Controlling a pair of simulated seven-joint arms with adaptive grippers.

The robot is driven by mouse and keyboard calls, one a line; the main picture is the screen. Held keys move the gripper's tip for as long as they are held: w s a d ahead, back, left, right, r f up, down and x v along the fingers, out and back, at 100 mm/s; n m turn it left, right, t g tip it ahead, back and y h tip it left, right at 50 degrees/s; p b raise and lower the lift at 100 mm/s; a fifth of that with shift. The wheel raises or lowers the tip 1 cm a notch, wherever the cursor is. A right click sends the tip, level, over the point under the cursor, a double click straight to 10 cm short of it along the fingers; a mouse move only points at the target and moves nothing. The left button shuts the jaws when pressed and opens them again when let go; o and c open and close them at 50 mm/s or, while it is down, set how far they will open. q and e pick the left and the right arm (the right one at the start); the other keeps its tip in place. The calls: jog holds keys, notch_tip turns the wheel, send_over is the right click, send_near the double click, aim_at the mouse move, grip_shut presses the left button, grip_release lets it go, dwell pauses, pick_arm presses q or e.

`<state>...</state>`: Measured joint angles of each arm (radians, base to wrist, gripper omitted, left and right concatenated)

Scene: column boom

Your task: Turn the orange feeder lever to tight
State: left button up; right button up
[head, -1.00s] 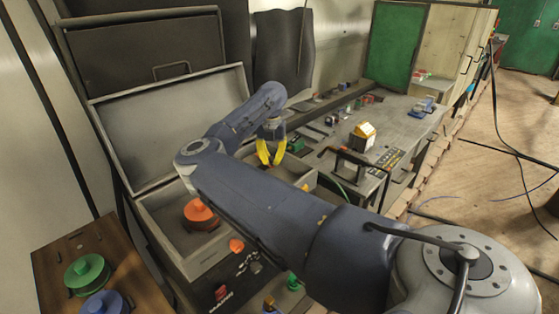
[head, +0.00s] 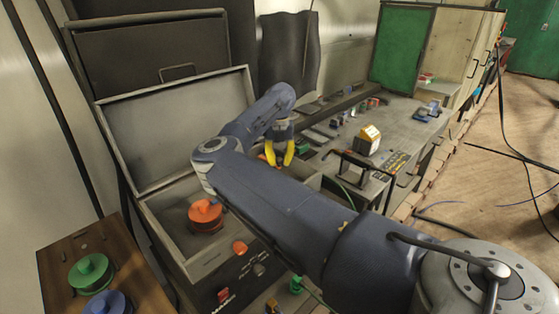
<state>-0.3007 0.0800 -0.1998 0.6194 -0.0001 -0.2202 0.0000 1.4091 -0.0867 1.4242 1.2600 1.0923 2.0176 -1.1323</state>
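My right gripper (head: 280,164), with yellow fingers, points down over the back right part of the open grey case. A gap shows between its fingers, but whether the tips hold anything is too small to tell. A small orange part (head: 262,157) shows just left of the fingers; I cannot tell whether it is the feeder lever or whether it is touched. My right arm hides much of the case's inside. An orange spool (head: 206,216) sits in the case's left part, apart from the gripper. My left gripper is out of view.
The case lid (head: 178,125) stands open at the back left. An orange knob (head: 240,248) is on the case front. A wooden board with a green spool (head: 90,270) and a blue spool (head: 104,304) lies at lower left. A yellow-and-white box (head: 367,140) stands on the bench at right.

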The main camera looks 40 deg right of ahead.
jog(key=o, duration=0.6)
jog(key=shift+c, duration=0.2)
notch_tip(320, 180, up, 12)
dwell(0.3)
jog(key=shift+d, duration=0.1)
